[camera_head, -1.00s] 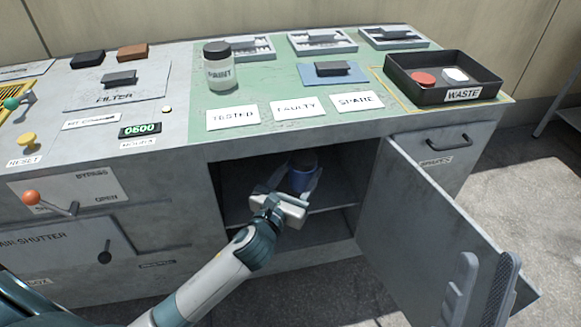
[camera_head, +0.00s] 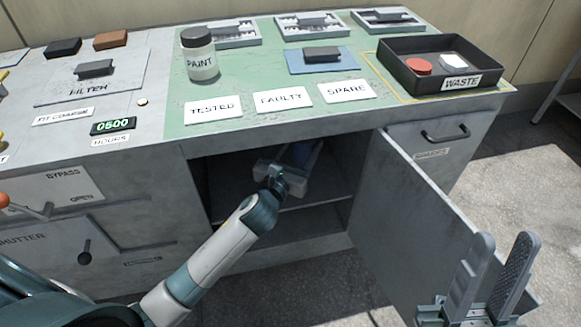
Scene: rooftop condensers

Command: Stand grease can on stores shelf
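The grease can (camera_head: 303,152) is a blue can inside the open cupboard under the bench. It is in shadow and partly hidden by the bench edge and my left gripper. The stores shelf (camera_head: 318,192) is the grey board across the inside of the cupboard. My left gripper (camera_head: 296,160) reaches in from the front and appears shut on the can, though its fingertips are hard to see. Whether the can's base touches the shelf is hidden. My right gripper (camera_head: 504,241) is open and empty at the bottom right, in front of the cupboard door.
The cupboard door (camera_head: 420,215) stands open to the right of the opening. Above, the bench top carries a paint jar (camera_head: 199,55), label cards (camera_head: 283,99) and a black waste tray (camera_head: 398,76). A lower space (camera_head: 290,232) under the shelf looks empty.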

